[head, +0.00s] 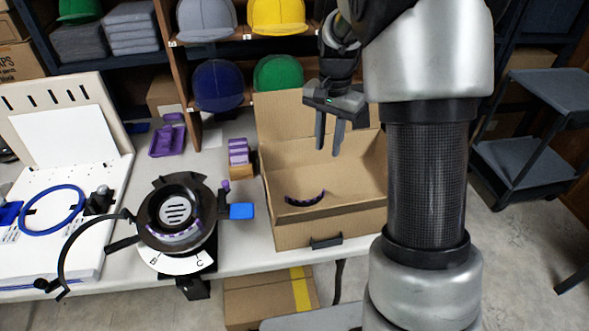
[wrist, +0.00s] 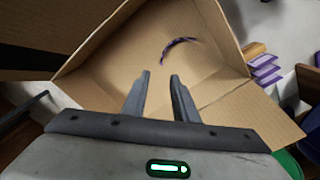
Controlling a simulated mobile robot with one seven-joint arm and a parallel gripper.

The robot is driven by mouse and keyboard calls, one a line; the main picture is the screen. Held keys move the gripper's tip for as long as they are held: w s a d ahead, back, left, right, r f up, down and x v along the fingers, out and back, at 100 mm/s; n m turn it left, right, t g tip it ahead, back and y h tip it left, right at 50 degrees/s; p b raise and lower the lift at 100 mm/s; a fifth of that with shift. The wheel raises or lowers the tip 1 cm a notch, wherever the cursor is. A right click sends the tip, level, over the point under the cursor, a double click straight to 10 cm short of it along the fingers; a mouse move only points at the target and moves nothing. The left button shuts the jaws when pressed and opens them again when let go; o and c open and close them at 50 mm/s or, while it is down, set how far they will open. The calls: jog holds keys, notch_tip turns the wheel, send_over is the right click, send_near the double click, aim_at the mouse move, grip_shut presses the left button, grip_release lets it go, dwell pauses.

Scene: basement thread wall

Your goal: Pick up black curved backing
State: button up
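A black curved strip with purple marks (head: 305,199), which looks like the curved backing, lies inside the open cardboard box (head: 300,234). In the wrist view the dark purple arc (wrist: 179,45) rests on the box floor, beyond my fingertips. My gripper (head: 328,146) hangs above the back part of the box, fingers pointing down and apart. In the wrist view my gripper (wrist: 160,77) is open with nothing between its fingers, and it is clear of the strip.
A round black cap fixture (head: 176,255) stands left of the box, with a blue tab (head: 241,211) on its right side. Purple stacked pieces (head: 238,152) sit by the box's left wall. Shelves with caps (head: 218,85) are behind. The box walls and raised flap surround the strip.

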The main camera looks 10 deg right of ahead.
jog(key=b, duration=0.3)
send_near(319, 201)
jog(key=shift+w+d+f, duration=0.2)
jog(key=shift+d+f, duration=0.2)
jog(key=shift+d, duration=0.15)
jog(key=f, duration=0.2)
jog(key=f+b, duration=0.2)
jog(key=f, duration=0.1)
jog(key=shift+w+a+f, duration=0.2)
jog(key=shift+a+f, duration=0.1)
jog(key=shift+a, duration=0.1)
jog(key=shift+r, duration=0.1)
grip_shut()
